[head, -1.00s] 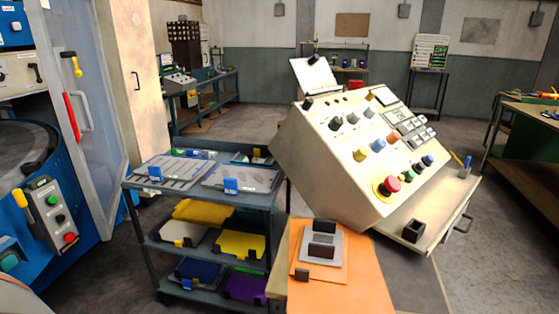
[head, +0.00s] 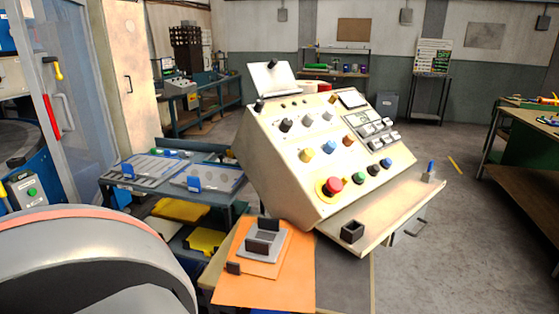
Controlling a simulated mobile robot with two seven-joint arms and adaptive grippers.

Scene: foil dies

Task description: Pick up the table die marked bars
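A grey plate-like die (head: 284,248) with dark upright blocks lies on an orange sheet on the table (head: 345,290) below the control console. I cannot read any bars mark on it. Two more flat grey plates, one on the left (head: 148,167) and one on the right (head: 222,181), each with a blue tab, lie on the cart's top shelf; their patterns are too small to tell for sure. A large rounded grey part of my own arm fills the lower left. Neither of my grippers shows.
The slanted control console (head: 290,165) stands in the middle, behind the orange sheet (head: 262,292). The blue-grey cart (head: 218,207) with yellow items on its lower shelf stands to its left, partly hidden by my arm. Open floor (head: 470,220) lies to the right.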

